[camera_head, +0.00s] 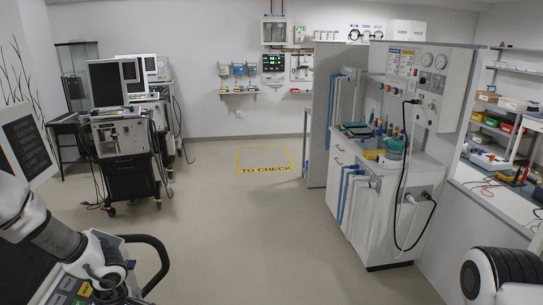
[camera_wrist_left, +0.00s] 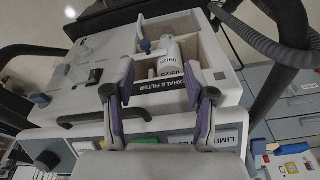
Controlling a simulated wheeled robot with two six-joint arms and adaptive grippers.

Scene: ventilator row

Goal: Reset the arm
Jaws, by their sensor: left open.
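In the left wrist view my left gripper (camera_wrist_left: 158,70) is open, with its two fingers apart and nothing between them. The fingers reach over the front of a ventilator (camera_wrist_left: 75,70) with an open compartment. In the compartment lies a white cylindrical part (camera_wrist_left: 170,60) with a printed label, beside a lever with a blue-grey end (camera_wrist_left: 144,46). A black "EXHALE FILTER" label (camera_wrist_left: 172,83) shows between the fingers. I cannot tell whether the fingers touch anything. In the head view my left arm comes in at the lower left; its fingertips are hidden. My right arm shows at the lower right, without its gripper.
In the head view, ventilators on carts (camera_head: 122,135) stand at the left. A white workstation (camera_head: 385,210) with hoses stands at the right, beside shelves (camera_head: 505,105). The middle floor is clear around a yellow "TO CHECK" marking (camera_head: 265,170). A dark hose (camera_wrist_left: 262,40) crosses the wrist view.

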